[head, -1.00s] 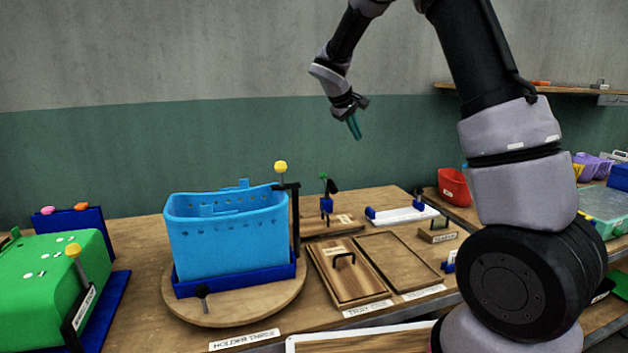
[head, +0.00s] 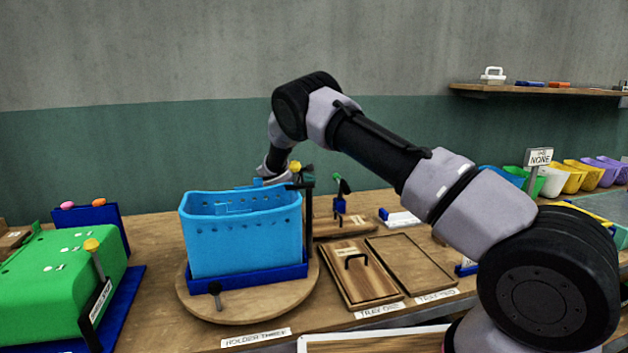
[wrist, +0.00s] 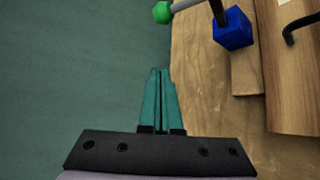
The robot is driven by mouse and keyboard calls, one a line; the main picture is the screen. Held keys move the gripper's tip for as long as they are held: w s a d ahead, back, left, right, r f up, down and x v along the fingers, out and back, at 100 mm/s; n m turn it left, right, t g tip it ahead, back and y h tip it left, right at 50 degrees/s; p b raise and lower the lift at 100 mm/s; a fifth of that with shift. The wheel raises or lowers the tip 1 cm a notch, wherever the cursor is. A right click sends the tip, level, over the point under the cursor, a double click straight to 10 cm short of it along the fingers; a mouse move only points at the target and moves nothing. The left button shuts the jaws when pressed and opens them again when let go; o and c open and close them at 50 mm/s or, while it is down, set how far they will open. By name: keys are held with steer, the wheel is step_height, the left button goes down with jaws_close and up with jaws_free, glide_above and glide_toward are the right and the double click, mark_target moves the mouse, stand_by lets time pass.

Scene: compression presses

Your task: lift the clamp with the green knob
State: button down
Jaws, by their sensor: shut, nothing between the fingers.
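The clamp with the green knob (head: 339,204) stands upright on a wooden board behind the lidded tray in the head view. It has a blue base block and a dark lever. In the wrist view its green knob (wrist: 162,12) and blue block (wrist: 232,28) show at the top, with a grey rod between. My gripper (wrist: 160,74) is shut and empty, its teal fingers together. It is apart from the clamp, and the knob lies beyond the fingertips.
A blue basket (head: 240,245) stands on a round wooden turntable (head: 250,305) at the front left. A wooden lidded tray (head: 358,275) with a black handle and an open tray (head: 410,265) lie in front of the clamp. The green wall (wrist: 70,70) is close behind.

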steer(key=w+d, duration=0.3)
steer(key=d, duration=0.3)
steer(key=shift+d+f, duration=0.25)
steer(key=shift+f, duration=0.2)
steer(key=shift+s+d+r, duration=0.35)
steer(key=shift+s, duration=0.3)
steer(key=shift+a, duration=0.1)
